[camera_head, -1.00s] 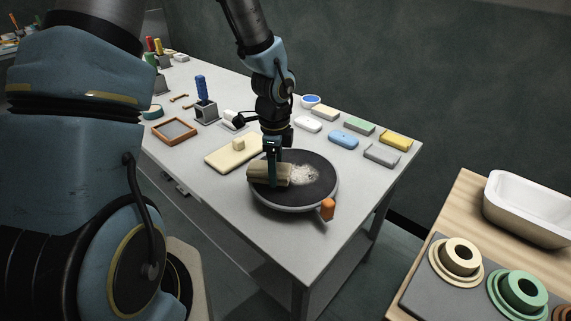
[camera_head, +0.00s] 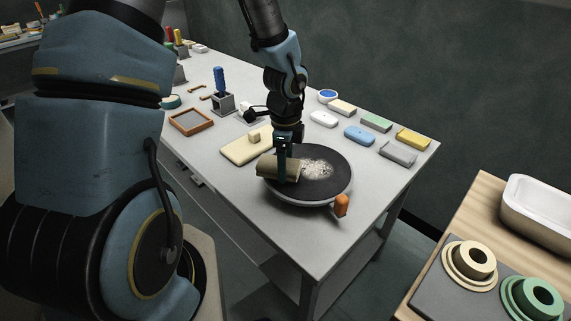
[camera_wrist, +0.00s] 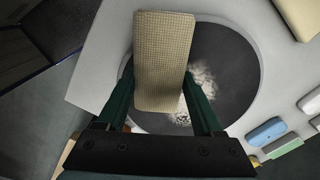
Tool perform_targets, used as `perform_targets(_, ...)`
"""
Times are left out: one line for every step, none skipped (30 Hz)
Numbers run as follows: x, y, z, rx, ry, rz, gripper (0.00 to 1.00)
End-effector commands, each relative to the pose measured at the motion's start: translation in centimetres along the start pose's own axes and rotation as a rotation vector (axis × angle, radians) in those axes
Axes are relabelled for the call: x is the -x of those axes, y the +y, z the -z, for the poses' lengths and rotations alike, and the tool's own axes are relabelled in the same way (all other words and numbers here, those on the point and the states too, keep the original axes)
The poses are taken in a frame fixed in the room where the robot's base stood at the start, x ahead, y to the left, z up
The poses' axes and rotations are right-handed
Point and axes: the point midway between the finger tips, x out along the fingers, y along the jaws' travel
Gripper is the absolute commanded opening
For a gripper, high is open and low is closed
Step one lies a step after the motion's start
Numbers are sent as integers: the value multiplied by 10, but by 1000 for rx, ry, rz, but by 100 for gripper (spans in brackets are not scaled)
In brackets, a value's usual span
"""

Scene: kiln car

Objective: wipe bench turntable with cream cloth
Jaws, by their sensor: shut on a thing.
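The turntable (camera_head: 334,184) is a round dark disc on the grey bench, with a whitish dusty patch (camera_head: 318,168) near its middle. My gripper (camera_head: 284,168) is over the left part of the disc, shut on the cream cloth (camera_head: 266,166), which looks like a thick folded pad. In the wrist view the cloth (camera_wrist: 163,62) lies between my fingers (camera_wrist: 158,92) and covers part of the turntable (camera_wrist: 228,62). The dusty patch (camera_wrist: 203,80) shows beside it. I cannot tell whether the cloth touches the disc.
An orange knob (camera_head: 341,205) stands at the turntable's front right edge. A cream slab (camera_head: 238,150) with a small block lies behind left. Several coloured blocks, among them a blue one (camera_head: 359,135), line the bench's far right. The bench (camera_head: 290,228) is clear in front.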

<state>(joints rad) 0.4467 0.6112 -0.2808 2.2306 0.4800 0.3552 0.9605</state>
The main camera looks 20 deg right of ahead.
Motion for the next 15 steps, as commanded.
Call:
perform_targets(-1, 0, 0, 0, 0, 0, 24)
perform_targets(-1, 0, 0, 0, 0, 0, 24)
perform_targets(-2, 0, 0, 0, 0, 0, 24)
perform_targets(-2, 0, 0, 0, 0, 0, 24)
perform_targets(-2, 0, 0, 0, 0, 0, 24)
perform_targets(-3, 0, 0, 0, 0, 0, 24)
perform_targets(-3, 0, 0, 0, 0, 0, 24)
perform_targets(-3, 0, 0, 0, 0, 0, 24)
perform_targets(-4, 0, 0, 0, 0, 0, 24)
perform_targets(-4, 0, 0, 0, 0, 0, 24)
perform_targets(-4, 0, 0, 0, 0, 0, 24)
perform_targets(-4, 0, 0, 0, 0, 0, 24)
perform_targets(-5, 0, 0, 0, 0, 0, 24)
perform_targets(-5, 0, 0, 0, 0, 0, 24)
perform_targets(-6, 0, 0, 0, 0, 0, 24)
